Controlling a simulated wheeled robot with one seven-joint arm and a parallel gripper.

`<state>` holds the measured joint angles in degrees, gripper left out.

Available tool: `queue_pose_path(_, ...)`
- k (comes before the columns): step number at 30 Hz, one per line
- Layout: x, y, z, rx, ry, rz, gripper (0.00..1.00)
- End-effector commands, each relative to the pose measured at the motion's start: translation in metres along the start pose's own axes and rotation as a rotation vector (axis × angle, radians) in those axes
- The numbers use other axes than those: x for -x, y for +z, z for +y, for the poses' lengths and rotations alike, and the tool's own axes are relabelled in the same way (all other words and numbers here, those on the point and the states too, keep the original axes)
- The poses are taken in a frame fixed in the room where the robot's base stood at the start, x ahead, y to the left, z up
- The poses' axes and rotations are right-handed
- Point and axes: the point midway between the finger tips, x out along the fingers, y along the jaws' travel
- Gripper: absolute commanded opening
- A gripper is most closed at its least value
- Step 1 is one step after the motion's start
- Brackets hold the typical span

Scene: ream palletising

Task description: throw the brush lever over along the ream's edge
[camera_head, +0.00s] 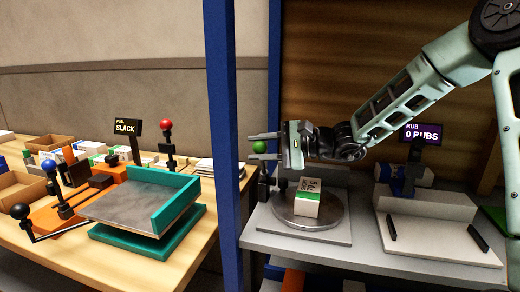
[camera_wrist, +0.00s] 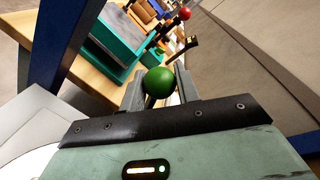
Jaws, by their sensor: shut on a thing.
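The brush lever has a green ball knob (camera_head: 259,147) on a dark stand at the left end of the grey bench. My gripper (camera_head: 264,147) reaches in from the right, its two fingers one above and one below the knob. In the wrist view the green knob (camera_wrist: 159,81) sits between the fingertips (camera_wrist: 160,88), and the gripper is shut on it. The ream (camera_head: 307,202), a white block with green marks, lies on a round grey turntable (camera_head: 300,221) below my gripper. The lower lever is partly hidden in the wrist view.
A blue post (camera_head: 225,130) stands just left of the lever. Left of it, a wooden table holds a teal-edged tilted tray (camera_head: 140,200), a red-knobbed lever (camera_head: 167,126) and a SLACK sign (camera_head: 125,128). At right are a "0 RUBS" display (camera_head: 423,134) and a white pad (camera_head: 435,241).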

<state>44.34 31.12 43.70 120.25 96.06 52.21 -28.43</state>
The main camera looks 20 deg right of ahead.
Motion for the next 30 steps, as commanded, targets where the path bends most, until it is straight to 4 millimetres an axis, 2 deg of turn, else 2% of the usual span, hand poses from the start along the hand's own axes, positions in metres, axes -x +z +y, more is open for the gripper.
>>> queue_pose_path(2,0.0,0.0,0.0,-0.001,0.0,0.0,0.0)
queue_pose_path(3,0.0,0.0,0.0,-0.001,0.0,0.0,0.37)
queue_pose_path(5,0.0,0.0,0.0,-0.001,0.0,0.0,0.52)
queue_pose_path(16,0.006,-0.001,0.0,0.0,-0.001,0.001,0.52)
queue_pose_path(24,0.048,-0.001,0.0,0.002,-0.001,0.005,0.52)
queue_pose_path(30,0.071,-0.001,0.0,0.0,-0.001,0.002,0.52)
